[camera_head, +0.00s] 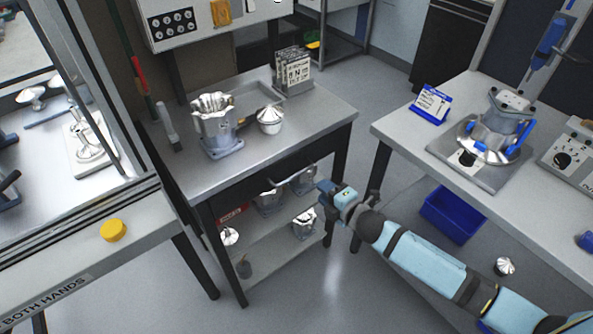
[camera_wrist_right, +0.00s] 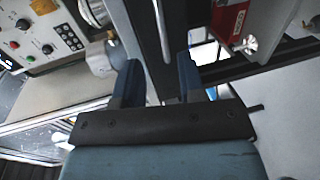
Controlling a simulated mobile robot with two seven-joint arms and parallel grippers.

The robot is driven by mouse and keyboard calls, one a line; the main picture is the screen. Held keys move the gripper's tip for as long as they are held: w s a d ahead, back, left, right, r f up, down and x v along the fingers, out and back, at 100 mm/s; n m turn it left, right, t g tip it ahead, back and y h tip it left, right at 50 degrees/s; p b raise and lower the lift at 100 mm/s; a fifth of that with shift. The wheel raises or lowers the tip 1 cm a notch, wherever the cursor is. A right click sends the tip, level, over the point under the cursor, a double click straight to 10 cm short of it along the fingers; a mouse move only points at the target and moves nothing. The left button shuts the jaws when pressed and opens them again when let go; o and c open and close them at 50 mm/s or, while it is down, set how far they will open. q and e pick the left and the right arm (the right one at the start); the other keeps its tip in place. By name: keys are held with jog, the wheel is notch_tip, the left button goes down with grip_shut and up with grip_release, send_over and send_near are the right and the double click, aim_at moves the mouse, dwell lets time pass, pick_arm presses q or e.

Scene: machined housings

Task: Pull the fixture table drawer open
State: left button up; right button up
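The fixture table (camera_head: 310,112) stands in the middle of the head view, with a dark drawer front under its steel top that looks flush with the frame. A pale bar handle (camera_head: 287,180) sticks out from that front. My right gripper (camera_head: 324,188) is by the right end of the handle. In the right wrist view its two dark fingers (camera_wrist_right: 160,80) are apart, with the thin handle bar (camera_wrist_right: 161,30) running ahead between them. I cannot tell whether they touch it. My left gripper is in neither view.
A metal housing (camera_head: 214,125), a conical part (camera_head: 270,120) and sign cards (camera_head: 293,70) stand on the tabletop. More parts are on the lower shelf (camera_head: 270,240). A bench (camera_head: 400,130) is at right with a blue bin (camera_head: 452,214) below.

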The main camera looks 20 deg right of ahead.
aim_at(299, 172)
jog(key=x, duration=1.1)
jog(key=shift+w+a, duration=0.1)
jog(key=shift+w, duration=0.2)
jog(key=shift+c, duration=0.4)
grip_shut()
